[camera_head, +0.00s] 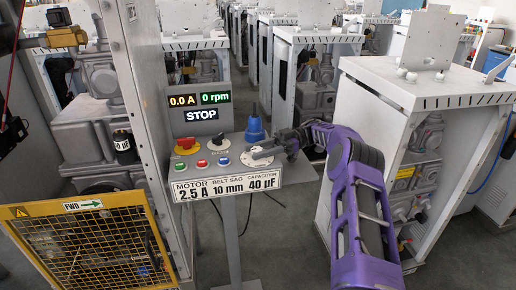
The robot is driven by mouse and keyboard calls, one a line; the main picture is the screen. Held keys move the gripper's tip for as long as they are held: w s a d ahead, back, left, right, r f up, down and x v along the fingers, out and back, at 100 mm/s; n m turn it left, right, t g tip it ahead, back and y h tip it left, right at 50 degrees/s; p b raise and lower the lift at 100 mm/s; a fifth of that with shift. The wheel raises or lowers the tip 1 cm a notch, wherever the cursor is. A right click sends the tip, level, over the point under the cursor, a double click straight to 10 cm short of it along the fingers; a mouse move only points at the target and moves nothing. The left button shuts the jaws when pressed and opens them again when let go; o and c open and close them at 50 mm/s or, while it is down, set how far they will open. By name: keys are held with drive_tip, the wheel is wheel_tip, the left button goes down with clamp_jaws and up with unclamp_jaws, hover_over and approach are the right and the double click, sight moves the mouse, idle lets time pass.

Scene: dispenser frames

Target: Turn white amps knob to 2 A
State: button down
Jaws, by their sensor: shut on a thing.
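A white round dial plate (250,161) lies at the right of the sloped control panel, with small marks around its rim. My gripper (262,153) reaches in from the right, low over this dial, and is shut on the knob there. The fingers hide most of the knob, so its pointer and setting cannot be read. The display (200,107) above shows 0.0 A, 0 rpm and STOP. The label (222,186) on the panel's front reads motor 2.5 A, belt sag 10 mm, capacitor 40 µF.
A blue part (255,130) stands behind my gripper. Small coloured buttons line the panel. A yellow mesh guard (92,248) is at lower left, a white cabinet (372,115) at right.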

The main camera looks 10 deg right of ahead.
drive_tip(key=shift+a+f, duration=0.1)
drive_tip(key=shift+a, duration=0.05)
drive_tip(key=shift+c, duration=2.1)
unclamp_jaws()
drive_tip(key=shift+d, duration=0.2)
